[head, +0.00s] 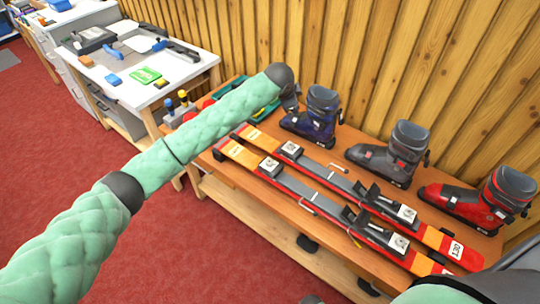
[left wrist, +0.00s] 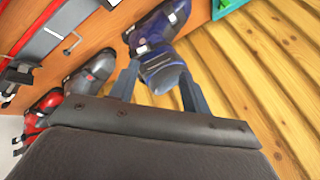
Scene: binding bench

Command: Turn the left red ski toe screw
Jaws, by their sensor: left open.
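Two red and orange skis lie side by side on the wooden bench: a rear ski (head: 335,180) and a front ski (head: 318,202). Each has a white binding block near its left end, one on the rear ski (head: 291,149) and one on the front ski (head: 270,167). Black and white binding pieces (head: 398,243) sit near their right ends. Any screws are too small to make out. My left gripper (head: 291,100) is over the back of the bench, up and left of the blue boot, apart from the skis. In the left wrist view its two fingers (left wrist: 160,70) are spread, with the blue boot beyond them.
A blue boot (head: 322,112), a grey boot (head: 401,150) and a red boot (head: 478,199) stand behind the skis, near the wooden wall (head: 400,60). A green tray (head: 262,110) lies behind my left arm. A white-topped bench (head: 180,70) with tools stands left.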

